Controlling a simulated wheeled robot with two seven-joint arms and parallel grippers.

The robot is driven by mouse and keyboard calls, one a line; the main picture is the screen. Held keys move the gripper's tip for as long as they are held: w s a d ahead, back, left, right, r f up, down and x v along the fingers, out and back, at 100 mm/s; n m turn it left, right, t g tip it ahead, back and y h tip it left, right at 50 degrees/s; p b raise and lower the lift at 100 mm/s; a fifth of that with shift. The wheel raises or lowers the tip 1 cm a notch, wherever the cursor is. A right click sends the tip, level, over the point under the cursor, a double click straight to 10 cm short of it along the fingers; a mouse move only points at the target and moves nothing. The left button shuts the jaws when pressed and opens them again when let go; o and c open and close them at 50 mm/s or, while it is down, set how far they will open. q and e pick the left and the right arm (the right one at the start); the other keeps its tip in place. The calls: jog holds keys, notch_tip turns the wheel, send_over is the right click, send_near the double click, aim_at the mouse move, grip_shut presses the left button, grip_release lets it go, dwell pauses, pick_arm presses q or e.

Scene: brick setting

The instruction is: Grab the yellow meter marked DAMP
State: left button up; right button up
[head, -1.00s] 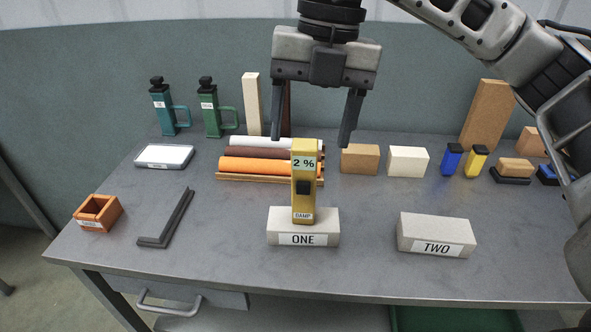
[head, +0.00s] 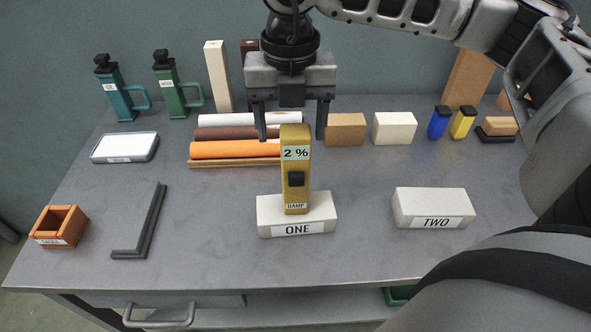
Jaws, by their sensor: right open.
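The yellow meter (head: 295,170) marked DAMP stands upright on the pale block labelled ONE (head: 270,213). Its display reads 2 %. My right gripper (head: 291,136) points down with its two fingers apart, one to each side of the meter's top in the picture. It is open and holds nothing. Whether the fingers are level with the meter or still behind or above it, I cannot tell for sure. My left gripper is not in view.
A pale block labelled TWO (head: 433,207) lies to the right. Rolls in white, brown and orange (head: 235,149) lie behind the meter. A tan block (head: 346,129) and a cream block (head: 394,128) stand close to the right finger. A dark angle piece (head: 140,222) and an orange box (head: 60,225) lie left.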

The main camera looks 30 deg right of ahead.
aim_at(296, 153)
jog(key=f, duration=0.2)
jog(key=s+f+p, duration=0.1)
jog(key=f, duration=0.1)
jog(key=shift+s+f, duration=0.1)
jog(key=shift+f, duration=0.5)
jog(key=c, duration=1.2)
jog(key=shift+r, duration=0.1)
